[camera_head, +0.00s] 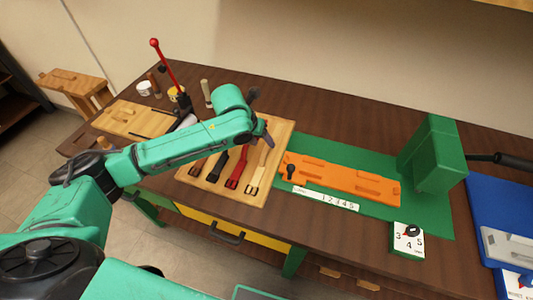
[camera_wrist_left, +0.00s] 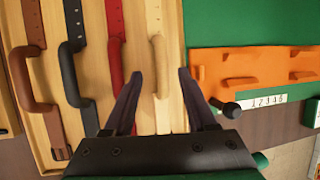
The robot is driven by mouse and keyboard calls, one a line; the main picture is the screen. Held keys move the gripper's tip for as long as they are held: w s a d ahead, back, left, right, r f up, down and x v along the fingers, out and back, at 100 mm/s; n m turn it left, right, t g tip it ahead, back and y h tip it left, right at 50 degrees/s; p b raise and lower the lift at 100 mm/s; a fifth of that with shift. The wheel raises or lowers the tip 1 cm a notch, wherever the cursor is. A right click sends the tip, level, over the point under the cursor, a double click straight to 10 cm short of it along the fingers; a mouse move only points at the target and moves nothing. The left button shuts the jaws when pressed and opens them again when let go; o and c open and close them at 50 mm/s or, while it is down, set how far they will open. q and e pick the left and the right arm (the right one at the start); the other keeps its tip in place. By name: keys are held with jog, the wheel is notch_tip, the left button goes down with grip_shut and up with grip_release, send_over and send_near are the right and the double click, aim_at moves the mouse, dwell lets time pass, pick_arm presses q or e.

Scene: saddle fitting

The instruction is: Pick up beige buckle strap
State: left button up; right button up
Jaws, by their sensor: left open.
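The beige buckle strap (camera_head: 258,172) lies on the wooden board at the right end of a row of straps. In the left wrist view the beige strap (camera_wrist_left: 155,55) runs lengthwise, with its raised curved part between my fingers. My left gripper (camera_head: 266,143) is over the far part of the board; in the wrist view its open fingers (camera_wrist_left: 157,85) stand on either side of the beige strap, with no grip on it visible. The strap's lower end is partly hidden behind the gripper body. My right gripper is not in view.
Red (camera_wrist_left: 115,50), black (camera_wrist_left: 72,60) and brown (camera_wrist_left: 35,60) straps lie left of the beige one on the wooden board (camera_head: 270,190). An orange fixture (camera_head: 340,178) on a green mat lies to the right. A green block (camera_head: 432,155) stands beyond it.

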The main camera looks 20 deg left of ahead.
aim_at(266, 147)
pick_arm(q)
jog(key=x, duration=0.2)
jog(key=p+x, duration=0.1)
jog(key=x, duration=0.1)
jog(key=shift+s+d+f, duration=0.1)
jog(key=shift+d+f, duration=0.1)
jog(key=shift+f, duration=0.2)
grip_shut()
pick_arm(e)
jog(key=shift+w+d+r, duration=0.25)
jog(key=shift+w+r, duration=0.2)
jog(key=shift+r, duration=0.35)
